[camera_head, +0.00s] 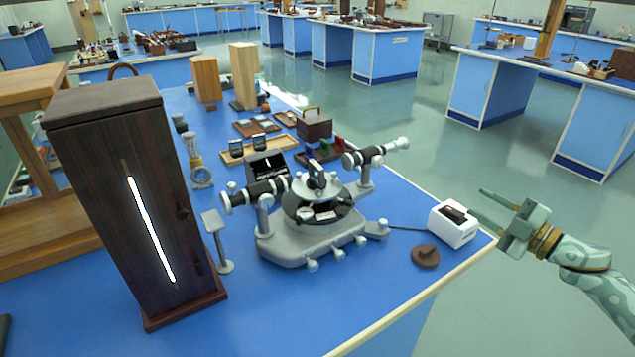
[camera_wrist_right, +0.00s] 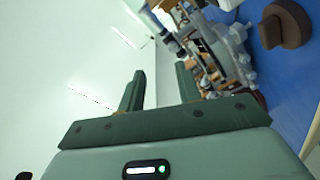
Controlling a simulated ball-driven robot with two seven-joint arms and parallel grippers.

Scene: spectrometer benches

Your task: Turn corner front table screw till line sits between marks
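The grey spectrometer (camera_head: 310,240) stands mid-bench, with a dark round table (camera_head: 318,212) at its centre, a tube on each side and several small knobs along its front base edge. Which one is the corner front table screw I cannot tell. A small black panel (camera_head: 268,166) behind it shows a short bright line; marks are too small to make out. My right gripper (camera_head: 487,208) is open and empty, off the bench's right corner, apart from the spectrometer. In the right wrist view its two fingers (camera_wrist_right: 158,88) stand apart, with the spectrometer (camera_wrist_right: 232,50) beyond. My left gripper is not seen.
A tall dark wooden cabinet (camera_head: 118,215) with a glowing slit stands at left. A white box (camera_head: 453,223) with a cable and a brown round knob (camera_head: 425,255) sit near the right corner. Trays and wooden blocks (camera_head: 244,75) are behind. The front bench top is clear.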

